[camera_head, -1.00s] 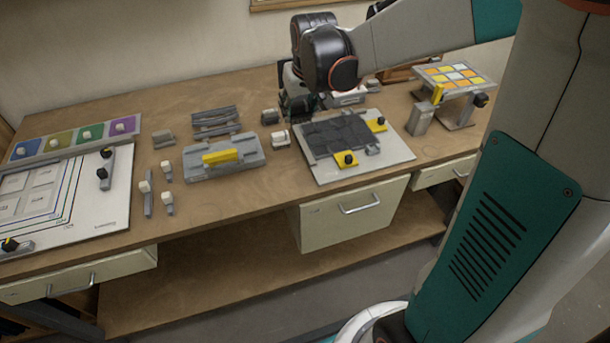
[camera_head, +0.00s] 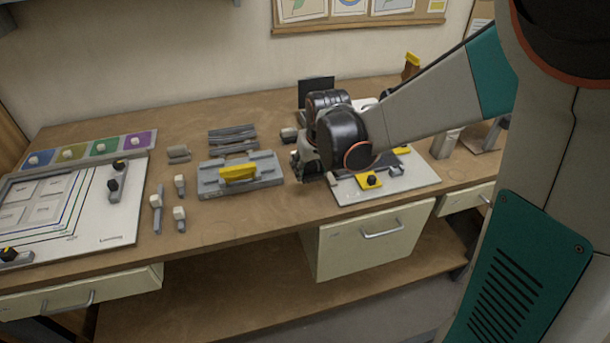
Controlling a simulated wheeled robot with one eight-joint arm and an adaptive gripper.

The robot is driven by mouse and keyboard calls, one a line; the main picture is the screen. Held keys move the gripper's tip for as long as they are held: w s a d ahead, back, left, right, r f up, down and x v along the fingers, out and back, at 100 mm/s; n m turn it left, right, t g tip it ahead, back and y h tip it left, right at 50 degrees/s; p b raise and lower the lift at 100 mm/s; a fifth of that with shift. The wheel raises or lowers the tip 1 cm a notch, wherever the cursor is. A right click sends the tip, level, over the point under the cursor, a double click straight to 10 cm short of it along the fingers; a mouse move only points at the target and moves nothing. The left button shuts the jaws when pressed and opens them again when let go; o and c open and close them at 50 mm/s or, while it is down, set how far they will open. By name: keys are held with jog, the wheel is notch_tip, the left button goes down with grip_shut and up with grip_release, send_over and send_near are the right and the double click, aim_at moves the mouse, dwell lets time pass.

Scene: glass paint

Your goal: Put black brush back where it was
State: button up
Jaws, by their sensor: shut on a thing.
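My gripper (camera_head: 312,168) is low over the bench at the left edge of the pale board (camera_head: 420,185). It is shut on a dark thing under its tips, which I take to be the black brush; gripper and shadow hide most of it, so its shape and any contact with the bench cannot be told. A grey grooved rack (camera_head: 232,140) lies to the left of the gripper at the back.
Yellow pieces with black knobs (camera_head: 369,181) sit on the pale board, partly hidden by my arm. Small white-topped pegs (camera_head: 180,213) stand at left, near a large white panel (camera_head: 120,220). The front bench strip is clear.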

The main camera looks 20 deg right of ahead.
jog(key=shift+f+b, duration=0.85)
jog(key=shift+f, duration=1.75)
jog(key=shift+f, duration=0.1)
jog(key=o, duration=1.3)
jog(key=p+v, duration=0.4)
jog(key=v, duration=0.7)
jog(key=shift+s+r+t, duration=0.45)
jog(key=shift+s+r, duration=0.95)
jog(key=shift+s, duration=1.7)
jog(key=shift+s+r+t, duration=0.4)
jog(key=shift+s+r, duration=0.95)
jog(key=shift+s, duration=1.8)
jog(key=shift+s+r+t, duration=0.45)
jog(key=shift+s+r, duration=0.95)
jog(key=shift+s, duration=1.7)
